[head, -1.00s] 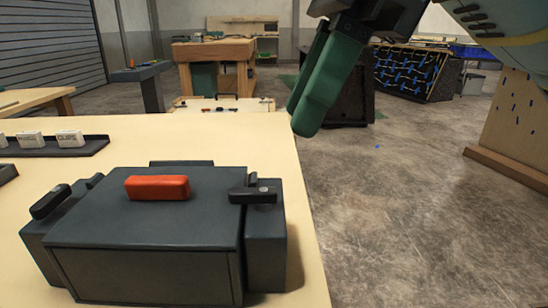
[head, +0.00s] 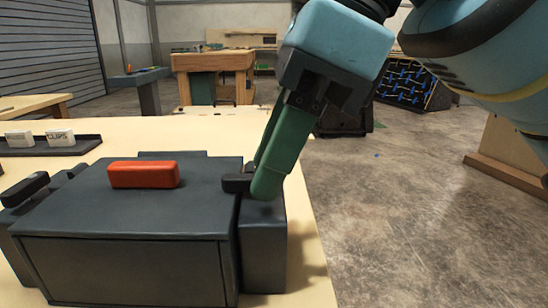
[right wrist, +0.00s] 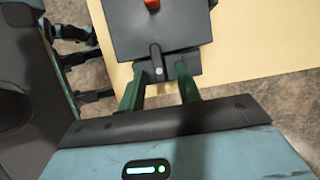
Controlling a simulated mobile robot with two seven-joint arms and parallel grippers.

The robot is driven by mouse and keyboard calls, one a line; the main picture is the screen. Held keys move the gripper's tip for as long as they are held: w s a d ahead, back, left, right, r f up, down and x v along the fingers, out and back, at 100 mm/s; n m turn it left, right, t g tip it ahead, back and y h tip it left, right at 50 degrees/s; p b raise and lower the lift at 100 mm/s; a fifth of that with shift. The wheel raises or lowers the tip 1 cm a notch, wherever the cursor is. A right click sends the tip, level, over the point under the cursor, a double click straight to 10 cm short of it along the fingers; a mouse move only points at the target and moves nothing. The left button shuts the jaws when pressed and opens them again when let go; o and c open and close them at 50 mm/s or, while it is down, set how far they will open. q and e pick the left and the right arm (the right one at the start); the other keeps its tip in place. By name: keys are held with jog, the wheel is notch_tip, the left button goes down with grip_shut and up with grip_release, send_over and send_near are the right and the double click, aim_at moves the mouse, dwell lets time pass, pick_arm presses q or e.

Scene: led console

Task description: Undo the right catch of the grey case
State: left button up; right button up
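The grey case (head: 125,265) stands on the pale table with its lid down and an orange handle (head: 143,175) on top. Its right catch (head: 236,183) is a black lever, partly hidden in the head view by my green fingers. My right gripper (head: 263,180) is at this catch. In the right wrist view, its two fingers are apart on either side of the catch (right wrist: 157,60), with gaps showing, so it is open. The left catch (head: 25,189) is a similar black lever at the case's left side. My left gripper is not seen in the head view.
A dark tray (head: 85,147) with white boxes, one marked CLIPS (head: 60,137), lies behind the case at the left. The table's (head: 215,135) right edge runs close beside the case. Open floor (head: 400,240) lies to the right.

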jog(key=shift+c, duration=0.3)
grip_shut()
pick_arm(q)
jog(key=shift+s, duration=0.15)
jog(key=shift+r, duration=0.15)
